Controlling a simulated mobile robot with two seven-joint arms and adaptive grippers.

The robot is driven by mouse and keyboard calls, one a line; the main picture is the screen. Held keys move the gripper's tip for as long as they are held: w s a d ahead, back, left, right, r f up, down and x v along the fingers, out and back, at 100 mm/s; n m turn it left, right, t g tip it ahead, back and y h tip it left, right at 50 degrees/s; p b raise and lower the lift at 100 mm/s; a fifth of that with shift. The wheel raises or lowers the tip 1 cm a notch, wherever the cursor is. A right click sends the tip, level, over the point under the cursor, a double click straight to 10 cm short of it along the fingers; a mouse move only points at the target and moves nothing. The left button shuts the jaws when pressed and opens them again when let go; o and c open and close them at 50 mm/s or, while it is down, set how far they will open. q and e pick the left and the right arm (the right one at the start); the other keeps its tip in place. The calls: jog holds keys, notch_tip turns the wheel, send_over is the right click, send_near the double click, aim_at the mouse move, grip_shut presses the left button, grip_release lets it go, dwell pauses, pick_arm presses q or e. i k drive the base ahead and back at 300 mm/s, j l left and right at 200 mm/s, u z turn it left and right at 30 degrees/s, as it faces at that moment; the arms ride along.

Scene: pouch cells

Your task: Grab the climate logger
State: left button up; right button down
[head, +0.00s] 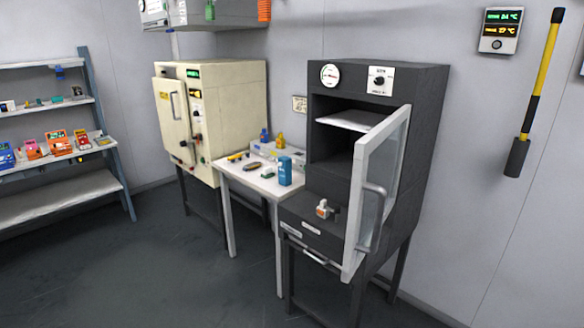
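A small pale box (499,31) with a green and a yellow readout, which looks like the climate logger, is mounted high on the right wall. The upper readout seems to show a temperature in °C. A round dark button or knob sits below the readouts. Neither of my grippers is in view, and nothing is touching the box.
A black-and-yellow pole (541,85) hangs right of the box. A dark oven (395,85) stands with its glass door (383,170) open. A white table (228,172) holds a blue bottle (285,171); a cream cabinet (235,110) and a shelf (45,208) stand left. Floor (150,270) is clear.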

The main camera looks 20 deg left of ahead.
aim_at(285, 172)
jog(key=i+j+z, duration=0.1)
jog(key=i+j, duration=0.2)
jog(key=i+j+z, duration=0.1)
jog(key=i+j, duration=0.2)
jog(key=i+j+z, duration=0.1)
jog(key=i+j, duration=0.2)
jog(key=j, duration=0.2)
jog(key=i+j+z, duration=0.15)
jog(key=j, duration=0.25)
jog(key=i+j+z, duration=0.1)
jog(key=i+j, duration=0.25)
jog(key=j, duration=0.1)
